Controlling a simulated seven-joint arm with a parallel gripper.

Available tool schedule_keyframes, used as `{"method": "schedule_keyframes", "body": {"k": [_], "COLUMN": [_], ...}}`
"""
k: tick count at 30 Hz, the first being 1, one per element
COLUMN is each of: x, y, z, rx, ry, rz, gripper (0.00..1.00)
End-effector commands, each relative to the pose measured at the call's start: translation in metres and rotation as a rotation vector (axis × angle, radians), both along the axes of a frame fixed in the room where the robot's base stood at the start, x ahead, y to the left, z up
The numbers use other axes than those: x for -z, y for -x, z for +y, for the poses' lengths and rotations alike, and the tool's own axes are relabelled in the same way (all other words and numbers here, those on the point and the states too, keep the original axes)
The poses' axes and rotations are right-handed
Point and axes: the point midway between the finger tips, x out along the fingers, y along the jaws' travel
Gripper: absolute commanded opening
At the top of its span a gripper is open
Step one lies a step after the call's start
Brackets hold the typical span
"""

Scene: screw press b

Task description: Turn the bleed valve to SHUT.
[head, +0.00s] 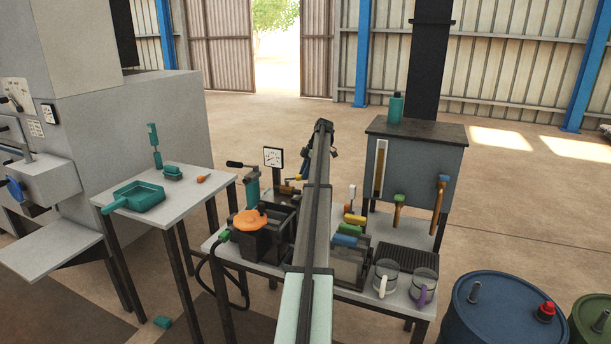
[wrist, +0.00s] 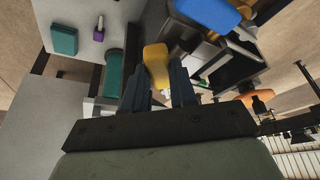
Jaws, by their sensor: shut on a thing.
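My gripper (wrist: 159,72) shows in the wrist view with its two dark fingers on either side of a yellow-orange handle (wrist: 156,58). It is shut on this handle, which looks like the bleed valve's lever, though I see no label. The fingers hide the handle's lower part. In the head view my arm hides the gripper. A small brass-yellow part (head: 289,189) shows just left of the arm, below a white dial gauge (head: 273,157). No SHUT marking is readable, so I cannot tell the valve's setting.
A teal cylinder with a dark lever (head: 252,188) and an orange-topped black unit (head: 251,221) stand left of my arm. Coloured handles (head: 355,219) and two clear jugs (head: 386,278) stand to the right. A grey tank (head: 415,165) rises behind. A side table (head: 205,188) holds teal items.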

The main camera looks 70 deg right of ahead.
Motion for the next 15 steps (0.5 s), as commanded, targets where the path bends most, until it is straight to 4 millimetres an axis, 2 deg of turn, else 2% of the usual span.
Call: {"method": "schedule_keyframes", "body": {"k": [3,15], "x": [-0.001,0.000], "y": [-0.007,-0.025], "z": [-0.011,-0.023], "rx": [-0.109,-0.408], "ry": [0.001,0.002], "rz": [-0.001,0.000], "gripper": [0.00,0.00]}}
